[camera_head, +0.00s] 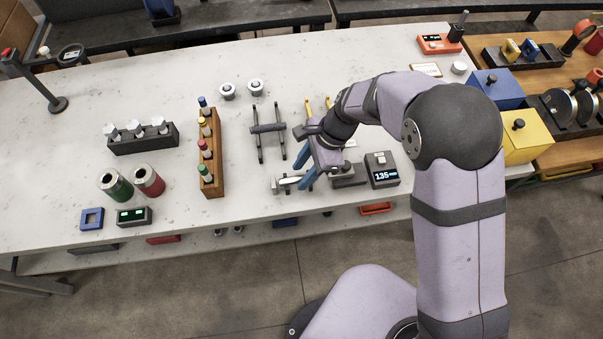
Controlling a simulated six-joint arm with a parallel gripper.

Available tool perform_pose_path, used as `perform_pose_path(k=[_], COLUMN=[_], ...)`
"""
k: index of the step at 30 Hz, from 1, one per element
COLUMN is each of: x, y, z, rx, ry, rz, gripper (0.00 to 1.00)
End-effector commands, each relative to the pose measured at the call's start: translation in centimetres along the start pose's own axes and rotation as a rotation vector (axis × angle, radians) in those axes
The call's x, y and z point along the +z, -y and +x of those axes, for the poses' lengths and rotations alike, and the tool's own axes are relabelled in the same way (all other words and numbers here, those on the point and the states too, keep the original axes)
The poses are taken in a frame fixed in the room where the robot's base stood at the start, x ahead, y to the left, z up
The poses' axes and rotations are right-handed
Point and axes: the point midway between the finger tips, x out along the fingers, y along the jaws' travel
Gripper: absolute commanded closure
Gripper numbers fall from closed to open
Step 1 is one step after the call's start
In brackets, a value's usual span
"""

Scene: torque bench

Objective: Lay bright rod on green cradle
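A pale, bright rod-like piece (290,181) with a grey end lies near the bench's front edge; I take it for the bright rod. My gripper (299,177) has two blue fingers spread apart, with the tips close to the right end of this piece. I cannot tell whether they touch it. A dark stand with two rails (282,147) carries a dark grey rod (268,128). A stand with yellow prongs (308,108) is partly hidden behind my arm. I cannot make out a green cradle.
A wooden rack (212,184) of coloured-handled tools stands left of the stands. A display box (384,178) reading 135 is right of my gripper. A green cup (115,186) and red cup (148,181) stand left.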

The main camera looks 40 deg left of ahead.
Motion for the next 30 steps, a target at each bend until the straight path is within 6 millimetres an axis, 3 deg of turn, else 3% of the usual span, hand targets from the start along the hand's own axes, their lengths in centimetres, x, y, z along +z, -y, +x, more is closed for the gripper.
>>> perform_pose_path(k=[12, 23, 26, 30], x=[-0.3, -0.3, -1.3, -5.4], y=[0.0, -0.1, -0.5, -2.7], z=[-5.1, -6.2, -6.8, -9.1], rx=[-0.004, 0.000, -0.007, -0.029], ry=[-0.001, -0.001, -0.012, -0.063], rz=[-0.001, 0.000, -0.014, -0.084], gripper=[0.64, 0.64, 0.64, 0.64])
